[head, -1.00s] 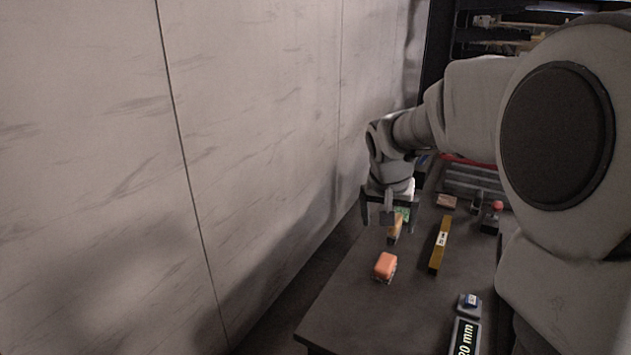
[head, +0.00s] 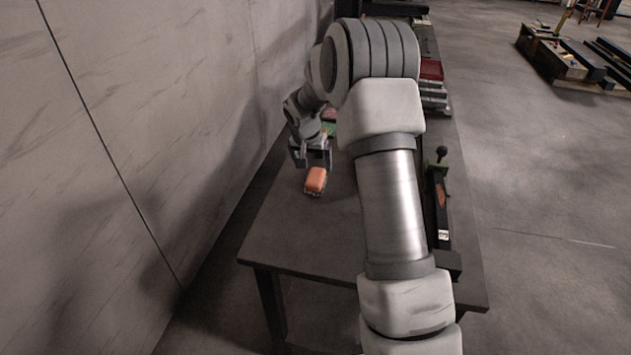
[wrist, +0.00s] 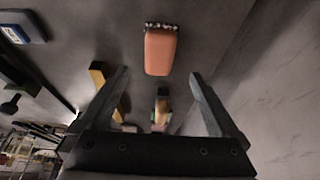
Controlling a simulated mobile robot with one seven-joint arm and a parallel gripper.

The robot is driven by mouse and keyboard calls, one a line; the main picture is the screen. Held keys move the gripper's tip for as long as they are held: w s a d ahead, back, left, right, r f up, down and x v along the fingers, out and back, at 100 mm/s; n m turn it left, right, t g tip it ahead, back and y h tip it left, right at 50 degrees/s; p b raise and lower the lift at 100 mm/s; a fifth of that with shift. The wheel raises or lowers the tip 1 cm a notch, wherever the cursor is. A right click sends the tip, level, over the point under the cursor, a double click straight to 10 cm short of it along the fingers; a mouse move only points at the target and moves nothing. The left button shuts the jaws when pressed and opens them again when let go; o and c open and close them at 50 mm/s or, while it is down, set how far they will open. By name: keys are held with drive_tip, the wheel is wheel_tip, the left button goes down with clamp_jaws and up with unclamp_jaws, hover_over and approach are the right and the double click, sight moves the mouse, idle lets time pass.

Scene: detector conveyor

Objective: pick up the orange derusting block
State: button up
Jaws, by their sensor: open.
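The orange derusting block (head: 316,180) lies on the dark table, close to its left side. It has a rounded orange body with a dark, speckled strip along one edge. In the wrist view the block (wrist: 160,52) is centred beyond the fingertips, with a clear gap to them. My gripper (head: 312,163) is just behind the block in the head view, above the table. In the wrist view my gripper (wrist: 157,76) is open, its two fingers spread with nothing held between them.
The table (head: 290,235) is bare in front of the block. A wall (head: 150,120) runs along its left. The wrist view shows a yellow-brown bar (wrist: 103,85), a blurred small item (wrist: 161,112) and a blue-labelled block (wrist: 22,27). My arm hides much of the table's middle.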

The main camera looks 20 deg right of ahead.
sight(315, 175)
drive_tip(key=shift+x, duration=4.3)
clamp_jaws()
